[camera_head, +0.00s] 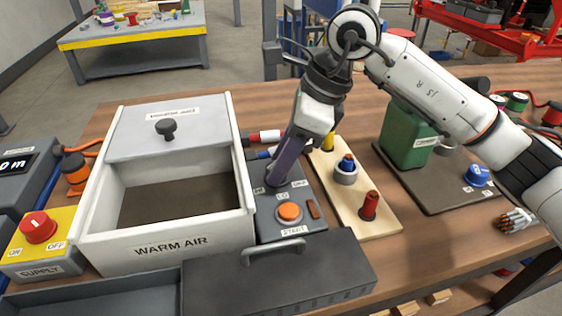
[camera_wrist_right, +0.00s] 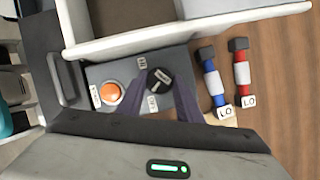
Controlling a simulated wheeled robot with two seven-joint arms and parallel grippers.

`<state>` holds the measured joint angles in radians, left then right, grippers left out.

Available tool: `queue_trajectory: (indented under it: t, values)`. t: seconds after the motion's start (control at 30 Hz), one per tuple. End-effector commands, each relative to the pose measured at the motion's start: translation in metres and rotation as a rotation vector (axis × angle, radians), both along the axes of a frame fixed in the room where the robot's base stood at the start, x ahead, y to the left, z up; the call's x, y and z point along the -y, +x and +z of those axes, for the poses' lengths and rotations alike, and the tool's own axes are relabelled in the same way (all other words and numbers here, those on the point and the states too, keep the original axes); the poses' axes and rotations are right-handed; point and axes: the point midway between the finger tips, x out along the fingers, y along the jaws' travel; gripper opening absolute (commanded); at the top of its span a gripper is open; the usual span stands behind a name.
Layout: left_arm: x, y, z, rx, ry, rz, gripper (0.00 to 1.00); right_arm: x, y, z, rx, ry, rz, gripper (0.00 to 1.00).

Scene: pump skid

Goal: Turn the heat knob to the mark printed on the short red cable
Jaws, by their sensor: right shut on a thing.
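The heat knob (camera_wrist_right: 158,80) is dark and round with a pale pointer, on the grey control panel (camera_head: 262,215). My right gripper (camera_head: 277,178) reaches down over it in the head view and hides most of it. In the right wrist view my right gripper (camera_wrist_right: 157,92) has a finger on each side of the knob, shut on it. Small printed labels surround the knob. The exact pointer setting is hard to read. My left gripper is not in view.
An orange start button (camera_head: 289,212) sits close to the knob. The white WARM AIR box (camera_head: 165,245) stands left of the panel. A short blue cable (camera_wrist_right: 212,80) lies next to the red one. A wooden peg board (camera_head: 375,225) and a green container (camera_head: 405,140) stand right.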

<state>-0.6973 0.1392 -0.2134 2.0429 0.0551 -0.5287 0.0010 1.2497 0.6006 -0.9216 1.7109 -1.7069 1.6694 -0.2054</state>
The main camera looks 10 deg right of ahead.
Motion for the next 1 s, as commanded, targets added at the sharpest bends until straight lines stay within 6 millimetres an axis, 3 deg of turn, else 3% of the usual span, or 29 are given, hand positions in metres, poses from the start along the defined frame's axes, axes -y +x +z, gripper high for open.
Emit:
queue_trajectory:
  t: [0.5, 1.0]
  values:
    - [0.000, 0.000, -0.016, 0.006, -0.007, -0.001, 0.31, -0.002, -0.002, 0.000, 0.006, 0.002, -0.456, 0.10]
    - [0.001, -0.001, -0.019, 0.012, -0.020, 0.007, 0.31, -0.003, -0.003, 0.001, 0.003, 0.000, -0.667, 0.10]
